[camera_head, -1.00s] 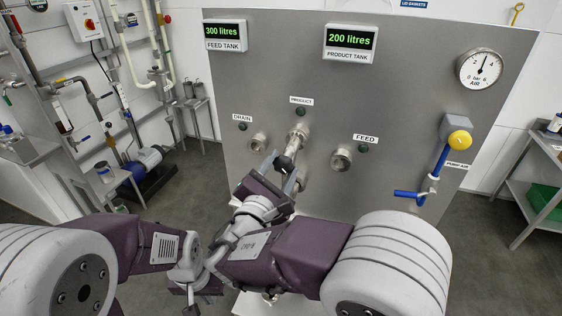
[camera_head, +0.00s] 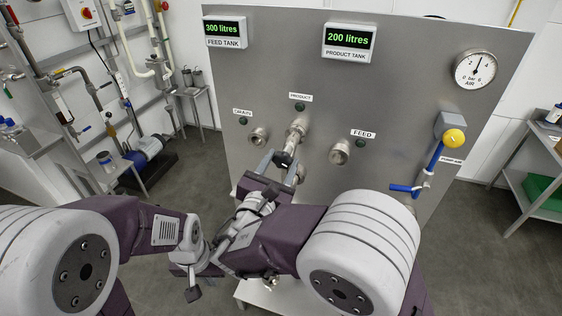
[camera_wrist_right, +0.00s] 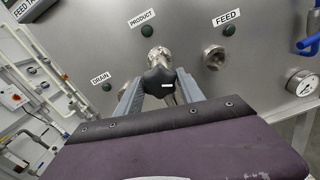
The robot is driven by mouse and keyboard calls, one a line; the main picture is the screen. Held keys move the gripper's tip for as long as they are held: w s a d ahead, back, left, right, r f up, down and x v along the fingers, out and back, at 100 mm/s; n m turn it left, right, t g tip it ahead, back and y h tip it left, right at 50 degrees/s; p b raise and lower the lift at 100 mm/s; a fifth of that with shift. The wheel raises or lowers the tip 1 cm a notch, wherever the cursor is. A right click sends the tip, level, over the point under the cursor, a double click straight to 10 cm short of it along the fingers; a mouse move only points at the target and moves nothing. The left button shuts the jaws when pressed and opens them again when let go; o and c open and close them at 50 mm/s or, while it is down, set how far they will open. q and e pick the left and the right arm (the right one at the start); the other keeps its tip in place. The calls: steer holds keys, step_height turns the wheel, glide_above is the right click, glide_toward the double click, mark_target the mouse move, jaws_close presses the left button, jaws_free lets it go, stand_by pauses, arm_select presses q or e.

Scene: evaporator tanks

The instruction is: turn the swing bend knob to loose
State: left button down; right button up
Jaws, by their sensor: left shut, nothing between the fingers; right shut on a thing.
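The swing bend (camera_head: 296,134) is a steel pipe piece at the port labelled PRODUCT on the grey panel. Its black knob (camera_head: 282,159) sticks out toward me, below that port. My right gripper (camera_head: 280,165) is shut on the knob, one finger on each side. In the right wrist view the black knob (camera_wrist_right: 159,79), with a small white mark, sits between the two grey fingers of my right gripper (camera_wrist_right: 159,88). It covers part of the bend behind it. My left gripper (camera_head: 193,293) hangs low at the left, shut and empty, away from the panel.
The DRAIN port (camera_head: 259,136) and FEED port (camera_head: 340,152) flank the bend. A blue-handled air valve (camera_head: 432,165) with a yellow knob is at the panel's right. A white ledge (camera_head: 275,294) lies under my right arm. Pipework and a pump (camera_head: 148,148) stand at the left.

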steer(key=o, duration=1.3)
steer(key=shift+o, duration=0.2)
steer(key=shift+s, duration=0.1)
steer(key=b+v, duration=0.1)
steer(key=v, duration=0.8)
steer(key=shift+b, duration=0.3)
steer(key=shift+d, duration=0.1)
